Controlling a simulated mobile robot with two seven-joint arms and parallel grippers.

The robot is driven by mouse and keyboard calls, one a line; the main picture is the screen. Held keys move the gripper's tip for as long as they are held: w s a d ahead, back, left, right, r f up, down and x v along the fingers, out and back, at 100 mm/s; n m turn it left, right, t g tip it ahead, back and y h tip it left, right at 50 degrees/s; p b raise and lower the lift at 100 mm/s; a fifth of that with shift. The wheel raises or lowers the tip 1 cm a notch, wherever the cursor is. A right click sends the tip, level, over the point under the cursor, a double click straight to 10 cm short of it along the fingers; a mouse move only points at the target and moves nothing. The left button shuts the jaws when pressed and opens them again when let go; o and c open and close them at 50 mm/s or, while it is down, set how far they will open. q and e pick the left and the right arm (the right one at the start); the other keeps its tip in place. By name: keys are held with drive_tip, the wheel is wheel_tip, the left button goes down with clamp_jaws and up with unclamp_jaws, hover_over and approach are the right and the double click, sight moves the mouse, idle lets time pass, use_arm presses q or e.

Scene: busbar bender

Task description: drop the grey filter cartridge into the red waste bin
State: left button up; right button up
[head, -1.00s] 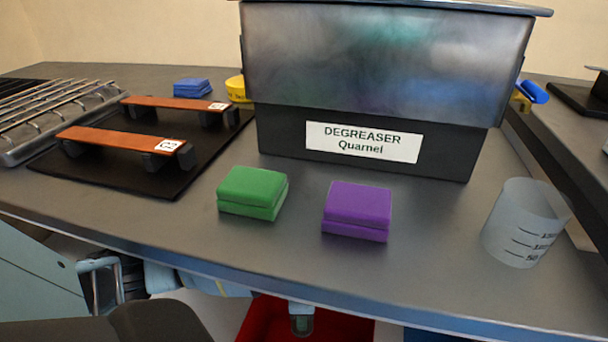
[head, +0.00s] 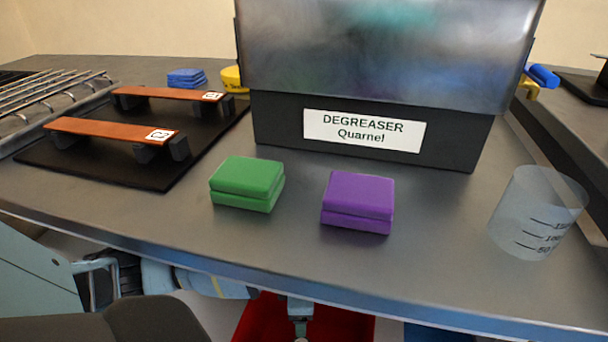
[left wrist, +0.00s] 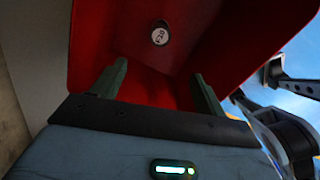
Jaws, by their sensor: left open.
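The red waste bin (head: 345,325) shows in part below the table's front edge in the head view. Its red inside (left wrist: 215,35) fills much of the left wrist view. My left gripper (left wrist: 159,72) is open, with its two dark green fingers apart and nothing between them, pointing into the bin. In the head view the left gripper (head: 300,326) is at the bin, mostly hidden under the table edge. A small round grey end with a label, apparently the filter cartridge (left wrist: 160,33), shows against the red beyond the fingertips. I cannot tell whether it rests on the bin. My right gripper is out of view.
The table (head: 420,265) overhangs the bin. On it stand a degreaser tank (head: 460,140), green blocks (head: 247,183), purple blocks (head: 357,202), a clear measuring beaker (head: 537,212) and a black mat (head: 100,175) with copper bars. Black hardware (left wrist: 285,125) is right in the wrist view.

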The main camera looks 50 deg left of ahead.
use_arm(q)
drive_tip(key=s+d+r+p, duration=0.2)
drive_tip(key=s+d, duration=0.2)
drive_tip(key=s, duration=0.3)
drive_tip(key=s+d+r+p, duration=0.3)
drive_tip(key=s+d, duration=0.1)
drive_tip(key=s, duration=0.2)
drive_tip(key=shift+s+d+p, duration=0.2)
drive_tip(key=shift+s+p, duration=0.1)
drive_tip(key=shift+s, duration=0.05)
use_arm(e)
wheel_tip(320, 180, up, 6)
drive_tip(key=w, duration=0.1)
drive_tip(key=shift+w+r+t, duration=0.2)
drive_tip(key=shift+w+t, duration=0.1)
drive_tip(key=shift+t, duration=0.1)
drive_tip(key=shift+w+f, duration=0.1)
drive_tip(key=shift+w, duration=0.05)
